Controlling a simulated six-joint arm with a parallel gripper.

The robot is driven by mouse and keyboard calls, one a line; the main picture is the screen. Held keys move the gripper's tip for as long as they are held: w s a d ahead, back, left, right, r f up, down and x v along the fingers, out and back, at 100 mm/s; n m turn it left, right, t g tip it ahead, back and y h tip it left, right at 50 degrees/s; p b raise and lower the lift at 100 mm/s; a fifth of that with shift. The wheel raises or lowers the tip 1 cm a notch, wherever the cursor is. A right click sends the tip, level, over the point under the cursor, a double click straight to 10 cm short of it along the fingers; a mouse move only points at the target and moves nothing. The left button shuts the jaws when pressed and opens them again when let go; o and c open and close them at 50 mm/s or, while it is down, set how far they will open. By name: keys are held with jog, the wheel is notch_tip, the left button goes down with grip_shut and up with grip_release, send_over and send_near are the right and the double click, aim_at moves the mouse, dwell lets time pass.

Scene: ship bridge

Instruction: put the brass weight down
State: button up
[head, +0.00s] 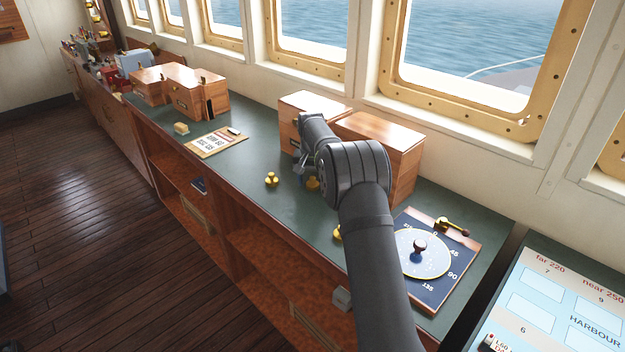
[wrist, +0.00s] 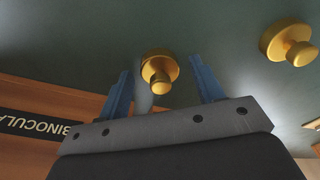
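My gripper (wrist: 165,65) is open, its two blue fingers apart. In the wrist view a brass weight (wrist: 158,67), a round base with a knob, shows between the fingertips with a gap on each side. It appears to stand on the green counter top (wrist: 225,35). A second brass weight (wrist: 289,43) stands apart at the right. In the head view my gripper (head: 300,170) is low over the counter beside a brass weight (head: 312,184), partly hidden by my arm. Another weight (head: 271,180) stands to its left, and one (head: 337,234) nearer the front is partly hidden.
Wooden boxes (head: 398,135) stand behind my gripper, against the window wall; one (wrist: 25,145) bears lettering in the wrist view. A blue dial board (head: 430,285) with a knob lies at the right. A clipboard (head: 216,142) lies to the left. Counter between clipboard and weights is clear.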

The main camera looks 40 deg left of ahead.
aim_at(313, 177)
jog(key=shift+r, duration=0.1)
notch_tip(313, 177, up, 12)
jog(key=s, duration=0.1)
jog(key=shift+d, duration=0.45)
jog(key=shift+s, duration=0.1)
jog(key=f, duration=0.8)
jog(key=w+a+f, duration=0.1)
jog(key=f, duration=0.3)
jog(key=shift+w+f, duration=0.1)
jog(key=shift+f, duration=0.05)
notch_tip(313, 177, up, 3)
jog(key=shift+f, duration=0.15)
jog(key=shift+r, duration=0.65)
